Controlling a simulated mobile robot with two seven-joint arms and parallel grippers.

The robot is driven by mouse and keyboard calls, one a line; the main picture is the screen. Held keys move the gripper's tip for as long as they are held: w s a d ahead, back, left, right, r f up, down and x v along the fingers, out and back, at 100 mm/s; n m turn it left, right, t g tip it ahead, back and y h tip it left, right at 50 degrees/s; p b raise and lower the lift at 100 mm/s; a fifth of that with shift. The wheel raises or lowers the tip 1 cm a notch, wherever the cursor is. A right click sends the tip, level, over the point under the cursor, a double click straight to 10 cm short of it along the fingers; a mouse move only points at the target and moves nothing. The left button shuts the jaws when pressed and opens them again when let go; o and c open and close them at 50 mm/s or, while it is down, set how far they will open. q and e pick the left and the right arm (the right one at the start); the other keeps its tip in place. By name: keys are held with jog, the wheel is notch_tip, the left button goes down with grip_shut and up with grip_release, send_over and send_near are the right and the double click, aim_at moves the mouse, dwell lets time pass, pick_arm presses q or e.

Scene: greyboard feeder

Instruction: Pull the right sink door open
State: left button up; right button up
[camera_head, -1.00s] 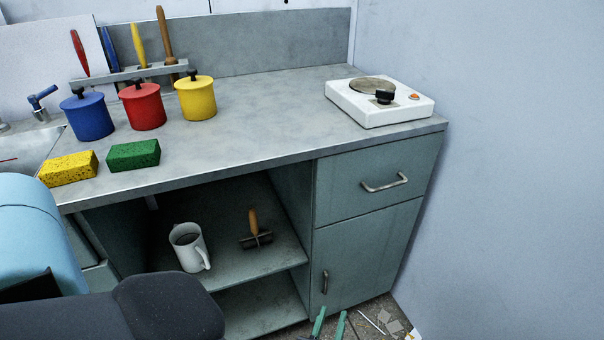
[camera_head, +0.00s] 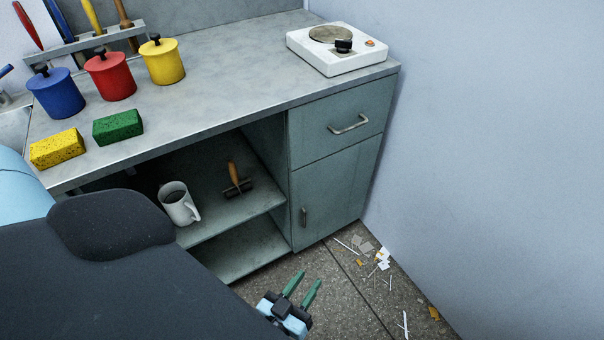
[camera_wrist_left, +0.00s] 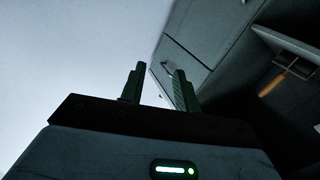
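My left gripper (camera_head: 310,280) is open and empty above the floor, in front of the right-hand cabinet and apart from it. In the left wrist view its two fingers (camera_wrist_left: 159,70) stand apart with nothing between them but background. The sink (camera_head: 14,125) shows only as an edge at the far left. The front below it is hidden by my arm, so I see no door there. My right gripper is not in view.
An open shelf holds a white mug (camera_head: 178,204) and an orange-handled tool (camera_head: 235,180). Pots, sponges and a white hotplate (camera_head: 343,49) stand on the counter (camera_head: 230,70). A wall (camera_head: 480,130) closes the right side. Litter (camera_head: 382,258) lies on the floor.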

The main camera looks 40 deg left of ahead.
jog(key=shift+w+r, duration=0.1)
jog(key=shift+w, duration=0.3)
